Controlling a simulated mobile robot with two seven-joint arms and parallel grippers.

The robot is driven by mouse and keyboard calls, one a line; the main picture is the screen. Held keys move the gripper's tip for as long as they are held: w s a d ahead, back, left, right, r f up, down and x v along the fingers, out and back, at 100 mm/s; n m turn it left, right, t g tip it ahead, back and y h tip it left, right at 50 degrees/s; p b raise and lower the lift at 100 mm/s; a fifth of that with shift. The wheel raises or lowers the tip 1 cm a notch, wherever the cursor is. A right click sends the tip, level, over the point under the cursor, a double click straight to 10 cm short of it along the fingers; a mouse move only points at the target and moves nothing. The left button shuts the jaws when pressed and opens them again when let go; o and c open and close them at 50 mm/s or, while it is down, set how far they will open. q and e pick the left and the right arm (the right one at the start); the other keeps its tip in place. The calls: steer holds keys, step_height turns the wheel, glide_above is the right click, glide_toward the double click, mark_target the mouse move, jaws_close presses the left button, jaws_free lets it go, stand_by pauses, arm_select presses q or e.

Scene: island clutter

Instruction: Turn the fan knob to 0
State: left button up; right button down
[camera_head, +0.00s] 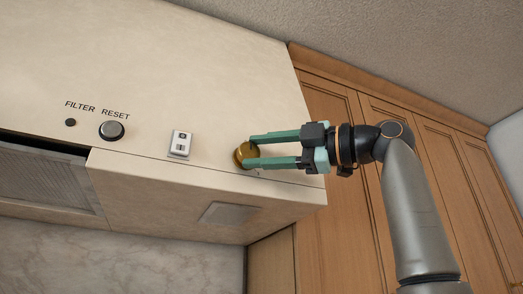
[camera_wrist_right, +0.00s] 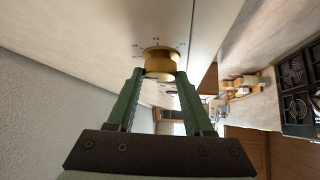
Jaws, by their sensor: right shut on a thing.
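The fan knob (camera_head: 241,154) is a round brass-coloured knob on the front of the cream range hood (camera_head: 150,70), near its lower right edge. My right gripper (camera_head: 252,152) comes in from the right with its green fingers on either side of the knob, shut on it. In the right wrist view the knob (camera_wrist_right: 160,61) sits between the two fingertips (camera_wrist_right: 160,76), with small marks on the panel around it. The marks are too small to read, so the knob's setting cannot be told. My left gripper is not in view.
A white rocker switch (camera_head: 180,144) and a dark RESET button (camera_head: 111,130) are left of the knob. Wooden cabinets (camera_head: 320,190) stand behind my right arm. In the right wrist view a black stovetop (camera_wrist_right: 295,85) shows at the right.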

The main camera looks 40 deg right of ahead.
stand_by(0.5)
steer(key=shift+c, duration=1.5)
jaws_free()
steer(key=b+v, duration=0.1)
steer(key=v, duration=1.1)
steer(key=shift+s+d+r, duration=0.2)
